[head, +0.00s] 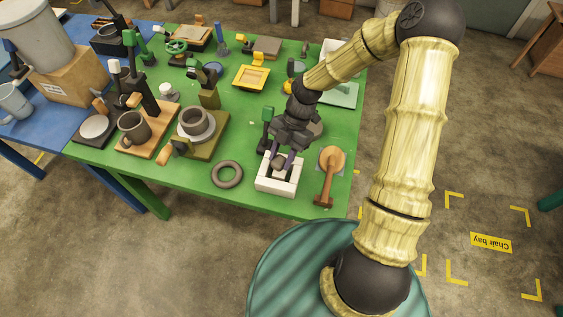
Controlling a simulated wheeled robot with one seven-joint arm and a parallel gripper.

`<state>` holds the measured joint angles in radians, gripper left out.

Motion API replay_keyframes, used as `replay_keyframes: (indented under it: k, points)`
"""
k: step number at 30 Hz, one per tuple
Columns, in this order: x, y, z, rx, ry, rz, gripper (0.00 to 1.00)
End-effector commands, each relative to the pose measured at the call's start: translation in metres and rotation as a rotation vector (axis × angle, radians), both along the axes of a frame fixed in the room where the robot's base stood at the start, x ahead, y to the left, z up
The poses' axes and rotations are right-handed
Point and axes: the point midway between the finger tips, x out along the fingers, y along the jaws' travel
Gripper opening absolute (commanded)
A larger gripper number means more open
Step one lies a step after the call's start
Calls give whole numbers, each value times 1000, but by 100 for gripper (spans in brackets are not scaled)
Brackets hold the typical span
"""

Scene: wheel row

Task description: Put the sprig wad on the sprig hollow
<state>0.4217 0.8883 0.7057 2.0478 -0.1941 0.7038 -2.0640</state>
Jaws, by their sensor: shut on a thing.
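My gripper (279,163) points down at the near edge of the green table. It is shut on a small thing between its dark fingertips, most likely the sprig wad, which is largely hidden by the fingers. The fingertips are at a white block-walled holder (266,185), over or inside its open middle. I cannot tell whether the held thing touches it. I cannot make out for sure which thing is the sprig hollow.
A grey ring (227,174) lies left of the white holder. A wooden-handled tool (327,180) lies close on its right. A grey pot (195,122) stands on an olive base further left. A yellow frame (251,77) sits behind. The green table (200,185) has bare room near its front edge.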

Motion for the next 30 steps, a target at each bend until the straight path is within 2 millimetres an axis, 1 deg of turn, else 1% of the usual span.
replay_keyframes:
  k: [7,10,15,18,23,24,25,30]
  points:
    - [0,0,-1,0,0,0,12]
    - [0,1,-11,1,2,-1,12]
    - [-1,0,-34,1,2,0,12]
    - [0,0,-37,0,0,1,12]
    - [0,0,-37,0,-1,0,12]
    - [0,0,-37,0,-1,0,44]
    - [0,0,-37,0,-1,0,45]
    - [0,0,-37,0,-1,0,45]
